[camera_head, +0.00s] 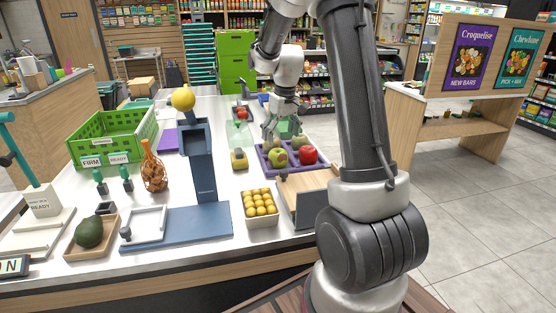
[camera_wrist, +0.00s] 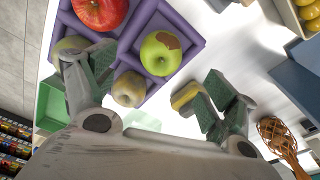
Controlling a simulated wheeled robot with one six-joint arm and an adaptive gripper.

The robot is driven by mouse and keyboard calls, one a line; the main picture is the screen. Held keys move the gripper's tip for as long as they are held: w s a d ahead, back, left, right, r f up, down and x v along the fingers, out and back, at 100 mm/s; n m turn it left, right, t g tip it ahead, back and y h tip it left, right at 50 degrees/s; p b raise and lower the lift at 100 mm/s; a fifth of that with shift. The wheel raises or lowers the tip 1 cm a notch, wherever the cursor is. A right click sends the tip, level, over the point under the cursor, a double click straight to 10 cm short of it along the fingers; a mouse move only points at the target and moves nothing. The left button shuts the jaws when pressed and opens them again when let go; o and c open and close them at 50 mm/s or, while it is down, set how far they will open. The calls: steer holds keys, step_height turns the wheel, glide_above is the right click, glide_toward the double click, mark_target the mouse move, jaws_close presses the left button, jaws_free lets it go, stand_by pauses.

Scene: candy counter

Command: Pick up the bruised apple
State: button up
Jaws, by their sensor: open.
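The bruised apple (camera_wrist: 160,52), green with a brown patch, sits in a compartment of the purple divided tray (camera_wrist: 194,32) in the wrist view. In the head view the green apple (camera_head: 278,157) is at the tray's near side. A red apple (camera_wrist: 100,9) lies beside it, and a dull yellow-brown fruit (camera_wrist: 129,89) lies in another compartment. Another greenish fruit (camera_wrist: 69,46) is partly hidden by a finger. My gripper (camera_wrist: 160,88) is open and empty, its fingers spread wide. In the head view my gripper (camera_head: 269,129) hangs above the tray's far left side.
A wooden-topped box (camera_head: 306,190) stands just in front of the tray, and a carton of yellow fruit (camera_head: 261,222) is nearer left. A small yellow item (camera_head: 239,160) lies left of the tray. A blue post scale (camera_head: 203,175) and a green crate (camera_head: 112,137) stand farther left.

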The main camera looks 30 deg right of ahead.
mark_target(279, 151)
steer(key=f, duration=0.5)
steer(key=w+f, duration=0.1)
steer(key=f, duration=0.2)
steer(key=shift+w+a+f, duration=0.1)
steer(key=shift+a+f, duration=0.05)
steer(key=shift+f, duration=0.05)
steer(key=c, duration=0.9)
